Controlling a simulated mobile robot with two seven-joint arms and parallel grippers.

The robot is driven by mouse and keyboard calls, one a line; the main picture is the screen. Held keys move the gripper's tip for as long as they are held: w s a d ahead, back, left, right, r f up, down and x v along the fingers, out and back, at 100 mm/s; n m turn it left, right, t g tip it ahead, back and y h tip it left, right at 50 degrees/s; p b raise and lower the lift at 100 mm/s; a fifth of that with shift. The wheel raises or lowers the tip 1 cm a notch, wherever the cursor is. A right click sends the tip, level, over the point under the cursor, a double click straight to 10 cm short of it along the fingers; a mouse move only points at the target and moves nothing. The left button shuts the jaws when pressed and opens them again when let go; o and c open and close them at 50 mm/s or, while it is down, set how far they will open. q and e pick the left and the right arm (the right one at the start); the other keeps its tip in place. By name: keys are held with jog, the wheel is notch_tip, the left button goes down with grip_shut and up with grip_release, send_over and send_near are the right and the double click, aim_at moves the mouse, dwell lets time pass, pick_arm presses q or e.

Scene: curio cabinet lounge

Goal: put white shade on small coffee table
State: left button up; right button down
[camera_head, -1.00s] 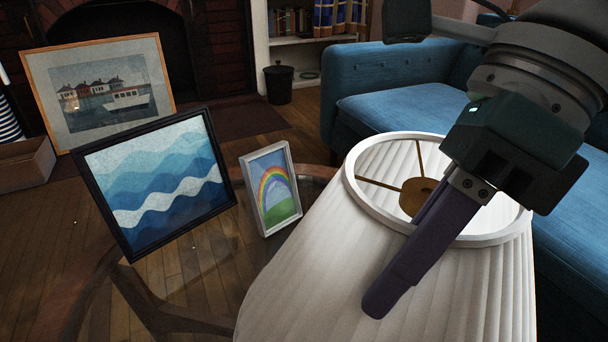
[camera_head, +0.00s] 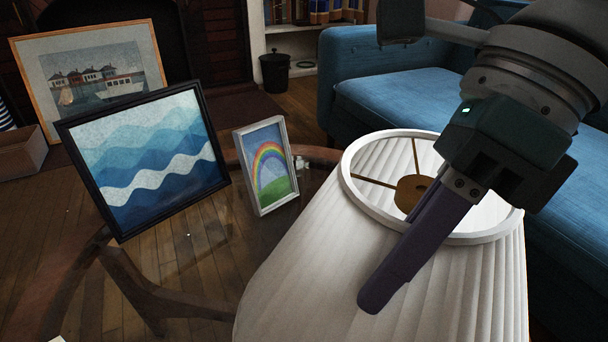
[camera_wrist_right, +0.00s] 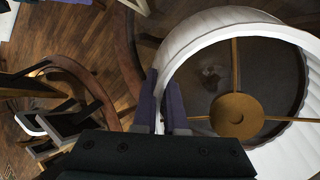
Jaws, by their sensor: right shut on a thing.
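The white shade (camera_head: 300,265) is a pleated lampshade with a white rim and a brass fitting inside its top opening. My right gripper (camera_head: 392,255) is shut on the shade's wall, one finger outside and one inside the rim. In the right wrist view the shade (camera_wrist_right: 205,38) fills the right side, and my right gripper (camera_wrist_right: 170,100) has its fingers on either side of its rim. The small coffee table (camera_head: 160,300) has a glass top and a dark wooden frame, left of and partly behind the shade. My left gripper is out of view.
On the table stand a wave picture in a black frame (camera_head: 150,165) and a small rainbow picture (camera_head: 265,165). A boat picture (camera_head: 90,75) stands behind. A blue sofa (camera_head: 400,95) is at right, with a black bin (camera_head: 274,73) further back. The table's near glass looks clear.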

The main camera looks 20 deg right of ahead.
jog(key=shift+f+b, duration=0.35)
jog(key=shift+f, duration=0.1)
jog(key=c, duration=0.9)
grip_release()
